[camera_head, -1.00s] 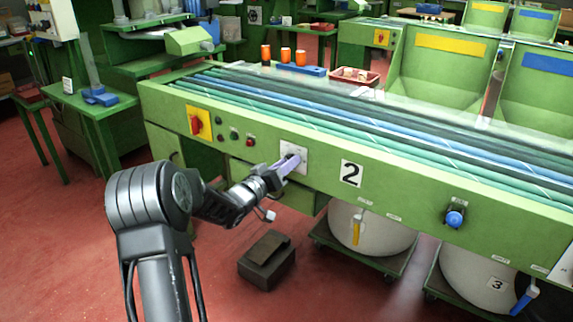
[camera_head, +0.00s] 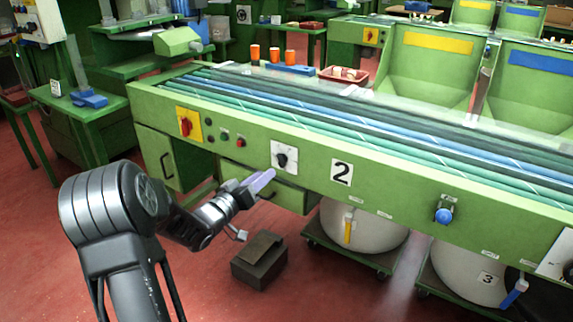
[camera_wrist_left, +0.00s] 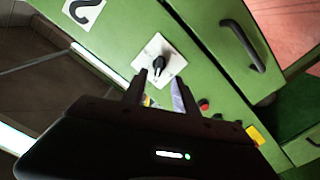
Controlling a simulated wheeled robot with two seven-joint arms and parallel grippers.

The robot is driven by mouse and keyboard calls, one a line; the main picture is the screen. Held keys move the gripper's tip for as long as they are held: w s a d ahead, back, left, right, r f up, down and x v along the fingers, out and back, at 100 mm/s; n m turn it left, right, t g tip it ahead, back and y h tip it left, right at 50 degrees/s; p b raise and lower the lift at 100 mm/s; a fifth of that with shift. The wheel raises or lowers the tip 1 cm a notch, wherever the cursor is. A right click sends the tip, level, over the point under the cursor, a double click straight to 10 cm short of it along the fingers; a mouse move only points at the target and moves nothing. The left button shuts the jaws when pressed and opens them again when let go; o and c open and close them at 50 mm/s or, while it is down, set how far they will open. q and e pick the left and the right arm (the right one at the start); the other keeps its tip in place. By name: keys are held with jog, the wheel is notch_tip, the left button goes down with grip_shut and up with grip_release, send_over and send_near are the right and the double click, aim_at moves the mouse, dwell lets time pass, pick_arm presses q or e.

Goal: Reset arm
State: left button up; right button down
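My left arm comes in from the lower left of the head view. Its gripper (camera_head: 262,184) is in front of the green machine's panel, a little below and left of the black rotary knob (camera_head: 283,158) on its white plate. In the left wrist view the two fingers (camera_wrist_left: 160,96) stand apart with a gap between them and hold nothing. The knob (camera_wrist_left: 159,65) shows just beyond the fingertips, apart from them. My right gripper is in neither view.
The green machine (camera_head: 380,190) with its belts runs across the view. A red switch (camera_head: 186,125) on a yellow plate is left of the knob. A dark box (camera_head: 259,262) sits on the red floor below. White drums (camera_head: 362,232) stand under the machine.

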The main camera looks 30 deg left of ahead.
pick_arm(q)
notch_tip(320, 180, down, 10)
jog(key=s+g+y, duration=0.2)
jog(key=g, duration=0.1)
jog(key=s+d+f+g+h, duration=0.25)
jog(key=d+f+g, duration=0.25)
jog(key=d+f, duration=0.7)
jog(key=s+d+f+m+g+h, duration=0.2)
jog(key=s+d+f+g, duration=0.2)
jog(key=s+d+f, duration=0.7)
jog(key=s+d+f+m+g+h, duration=0.1)
jog(key=s+d+f+g, duration=0.2)
jog(key=s+d, duration=0.5)
jog(key=s+d+f+m+g+h, duration=0.15)
jog(key=s+d, duration=0.35)
jog(key=d, duration=0.5)
notch_tip(320, 180, up, 17)
jog(key=p, duration=1.7)
jog(key=shift+s+d+f+g, duration=0.15)
jog(key=shift+d+f+g, duration=0.05)
jog(key=shift+d+g, duration=0.15)
